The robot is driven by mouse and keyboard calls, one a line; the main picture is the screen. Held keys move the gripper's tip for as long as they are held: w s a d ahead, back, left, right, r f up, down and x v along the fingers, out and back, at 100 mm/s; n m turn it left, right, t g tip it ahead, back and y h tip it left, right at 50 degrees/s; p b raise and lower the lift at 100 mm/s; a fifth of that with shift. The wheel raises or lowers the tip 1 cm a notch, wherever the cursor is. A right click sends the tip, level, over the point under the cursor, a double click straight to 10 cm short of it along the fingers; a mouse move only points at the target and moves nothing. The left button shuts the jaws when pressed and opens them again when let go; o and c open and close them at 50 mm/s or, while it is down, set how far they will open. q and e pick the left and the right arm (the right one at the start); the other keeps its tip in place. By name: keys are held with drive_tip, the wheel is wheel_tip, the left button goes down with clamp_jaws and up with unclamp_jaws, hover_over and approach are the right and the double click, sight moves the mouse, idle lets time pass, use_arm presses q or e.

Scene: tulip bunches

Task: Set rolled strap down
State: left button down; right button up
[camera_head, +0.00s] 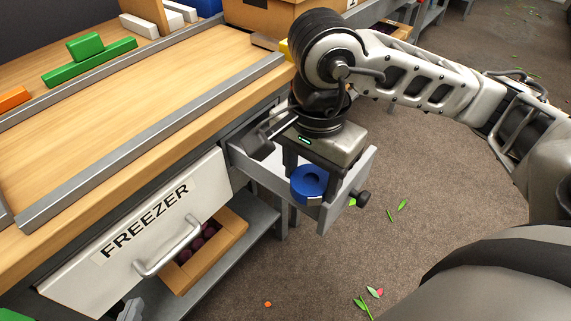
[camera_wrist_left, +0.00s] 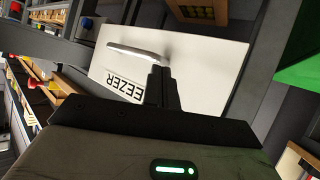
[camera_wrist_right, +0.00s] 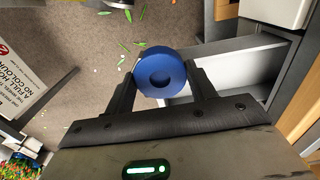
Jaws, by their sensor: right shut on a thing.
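The rolled strap (camera_head: 309,182) is a blue ring with a central hole. My right gripper (camera_head: 308,172) is shut on it, holding it at the front part of the open grey drawer (camera_head: 343,187). The strap (camera_wrist_right: 161,73) sits between both fingertips of my right gripper (camera_wrist_right: 163,78) in the right wrist view, partly over the drawer (camera_wrist_right: 240,66) and partly over floor. I cannot tell whether it touches the drawer. My left gripper (camera_wrist_left: 161,75) is shut and empty in the left wrist view, in front of the white FREEZER drawer front.
The FREEZER drawer (camera_head: 170,215) has a metal handle and is left of the grey drawer. A wooden box (camera_head: 222,243) with dark round things is below. The wooden worktop (camera_head: 130,110) has metal rails and green blocks (camera_head: 90,60). Leaves litter the carpet (camera_head: 440,190).

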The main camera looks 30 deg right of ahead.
drive_tip(key=w+d+f, duration=0.2)
drive_tip(key=w+f, duration=0.1)
drive_tip(key=w+d+f, duration=0.2)
drive_tip(key=w+f, duration=0.1)
drive_tip(key=w, duration=0.1)
drive_tip(key=w+d+f, duration=0.2)
drive_tip(key=w+f, duration=0.1)
drive_tip(key=w, duration=0.1)
drive_tip(key=shift+d+b, duration=0.3)
drive_tip(key=shift+w+d+f, duration=0.1)
drive_tip(key=shift+w+f, duration=0.05)
drive_tip(key=shift+f, duration=0.05)
wheel_tip(320, 180, down, 3)
drive_tip(key=shift+f, duration=0.1)
drive_tip(key=shift+w, duration=0.1)
drive_tip(key=shift+f, duration=0.2)
drive_tip(key=o, duration=1)
